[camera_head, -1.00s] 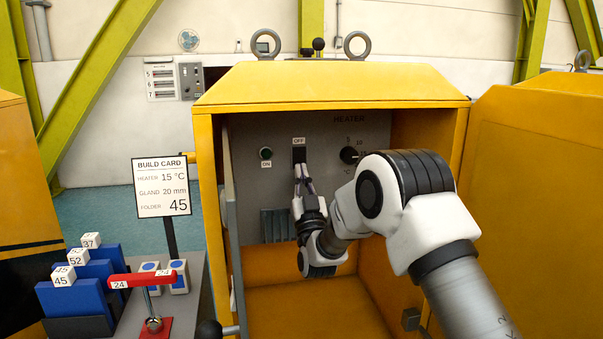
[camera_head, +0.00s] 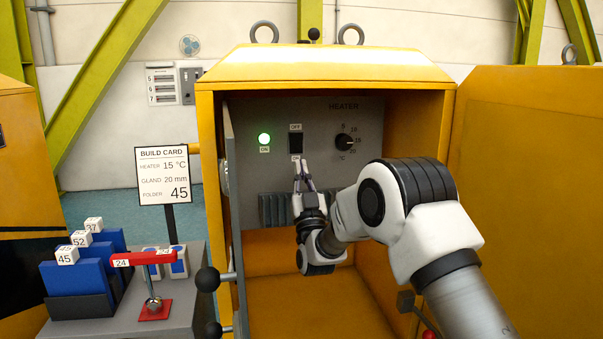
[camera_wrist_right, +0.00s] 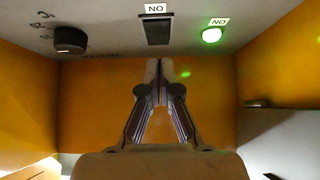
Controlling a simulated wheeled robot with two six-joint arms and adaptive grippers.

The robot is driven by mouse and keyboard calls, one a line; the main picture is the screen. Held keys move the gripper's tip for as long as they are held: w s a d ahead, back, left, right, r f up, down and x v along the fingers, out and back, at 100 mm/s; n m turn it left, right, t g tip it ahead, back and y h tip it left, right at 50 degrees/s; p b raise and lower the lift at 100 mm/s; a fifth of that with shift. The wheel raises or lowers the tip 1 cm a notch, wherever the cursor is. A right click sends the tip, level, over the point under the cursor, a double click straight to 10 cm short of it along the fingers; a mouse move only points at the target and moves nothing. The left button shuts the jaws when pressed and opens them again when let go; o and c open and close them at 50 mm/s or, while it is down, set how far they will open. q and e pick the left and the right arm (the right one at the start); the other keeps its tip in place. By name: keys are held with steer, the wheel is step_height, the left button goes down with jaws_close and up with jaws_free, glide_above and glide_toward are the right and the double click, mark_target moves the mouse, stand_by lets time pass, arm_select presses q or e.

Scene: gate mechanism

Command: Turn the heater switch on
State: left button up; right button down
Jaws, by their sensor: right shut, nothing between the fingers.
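The heater switch (camera_head: 296,143) is a black rocker on the grey heater panel, with an OFF label above it and a label partly hidden below it. It also shows in the right wrist view (camera_wrist_right: 158,31). The green ON lamp (camera_head: 264,139) left of it is lit, and it glows in the right wrist view (camera_wrist_right: 211,35). My right gripper (camera_head: 301,166) is shut and empty, its fingertips just below the switch. In the right wrist view the fingertips (camera_wrist_right: 160,66) appear apart from the switch. My left gripper is not in view.
A black heater dial (camera_head: 344,142) sits right of the switch. The yellow cabinet (camera_head: 205,200) surrounds the panel, with its door (camera_head: 530,180) open at right. A build card (camera_head: 163,175), blue folders (camera_head: 75,285) and a red lever (camera_head: 145,258) stand at left.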

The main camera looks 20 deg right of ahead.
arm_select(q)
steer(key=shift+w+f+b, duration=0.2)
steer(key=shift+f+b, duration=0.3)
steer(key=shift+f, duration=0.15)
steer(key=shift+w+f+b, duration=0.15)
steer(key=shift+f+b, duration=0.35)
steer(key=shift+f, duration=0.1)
arm_select(e)
steer(key=s+a+f, duration=0.1)
steer(key=s+f, duration=0.3)
steer(key=f, duration=0.3)
steer(key=shift+s+f, duration=0.25)
steer(key=shift+s, duration=0.05)
